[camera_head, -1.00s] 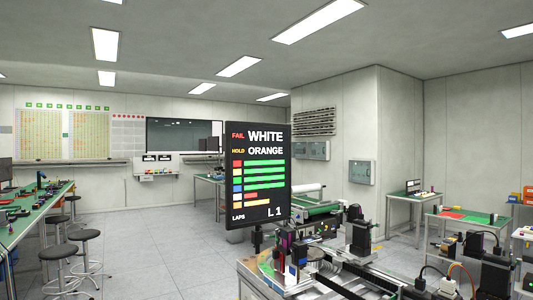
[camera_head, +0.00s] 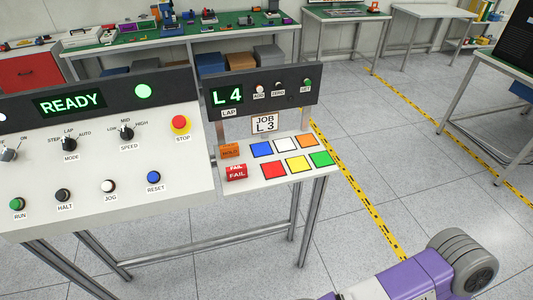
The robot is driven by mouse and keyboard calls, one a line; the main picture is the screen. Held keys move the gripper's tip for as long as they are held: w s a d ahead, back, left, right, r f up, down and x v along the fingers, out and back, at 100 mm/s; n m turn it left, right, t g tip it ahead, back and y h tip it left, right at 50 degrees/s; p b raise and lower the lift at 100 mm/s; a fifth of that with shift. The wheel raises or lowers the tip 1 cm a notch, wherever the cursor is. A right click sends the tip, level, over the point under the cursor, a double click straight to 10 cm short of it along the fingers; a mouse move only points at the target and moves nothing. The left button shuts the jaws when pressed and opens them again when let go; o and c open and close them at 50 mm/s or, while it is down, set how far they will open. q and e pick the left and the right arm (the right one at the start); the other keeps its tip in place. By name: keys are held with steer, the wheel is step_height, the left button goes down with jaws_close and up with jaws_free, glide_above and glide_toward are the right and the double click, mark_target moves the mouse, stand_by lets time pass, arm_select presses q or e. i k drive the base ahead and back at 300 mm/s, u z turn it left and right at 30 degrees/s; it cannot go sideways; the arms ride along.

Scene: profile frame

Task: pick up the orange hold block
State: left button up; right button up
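The orange hold block (camera_head: 230,151), marked HOLD, sits at the left end of the small white side table, in the head view. A red block (camera_head: 236,172) marked FAIL sits just in front of it. Neither of my grippers shows in this view. A purple and white link of my arm with a grey round end enters at the bottom right, well away from the block.
Coloured squares, including an orange one (camera_head: 306,141), lie on the side table (camera_head: 262,182) right of the block. A lap display (camera_head: 227,96) stands behind them. A control panel (camera_head: 100,150) reading READY adjoins on the left. Floor to the right is clear.

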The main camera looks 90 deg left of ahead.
mark_target(229, 150)
steer(key=u, duration=3)
